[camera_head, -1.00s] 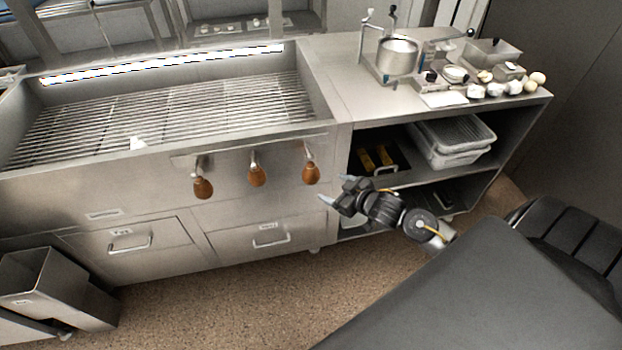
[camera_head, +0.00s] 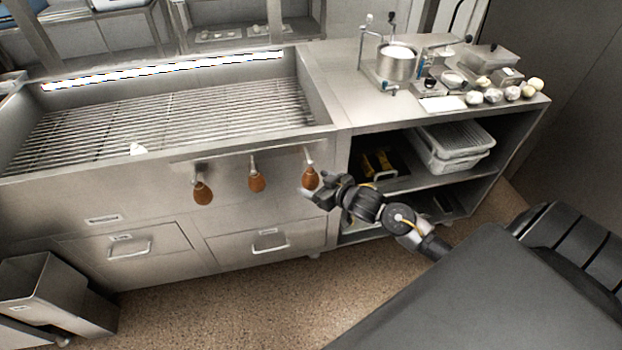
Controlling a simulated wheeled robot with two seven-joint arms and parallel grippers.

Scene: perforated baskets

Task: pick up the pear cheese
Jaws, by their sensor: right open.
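Three brown, pear-shaped cheeses hang in a row from the front of the steel counter: a left pear cheese (camera_head: 203,192), a middle pear cheese (camera_head: 257,181) and a right pear cheese (camera_head: 310,177). My right gripper (camera_head: 313,187) is open, at the lower right of the right pear cheese. In the picture a finger overlaps or nearly meets its lower end; I cannot tell whether they touch. Nothing shows between the jaws as held. My left gripper is out of view.
A grill grate (camera_head: 180,112) is sunk in the counter, with a small white piece (camera_head: 137,149) at its front. A pot (camera_head: 397,64) and several pale round items stand on the right worktop. Open shelves below hold perforated baskets (camera_head: 455,145). A metal bin (camera_head: 60,290) stands at lower left.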

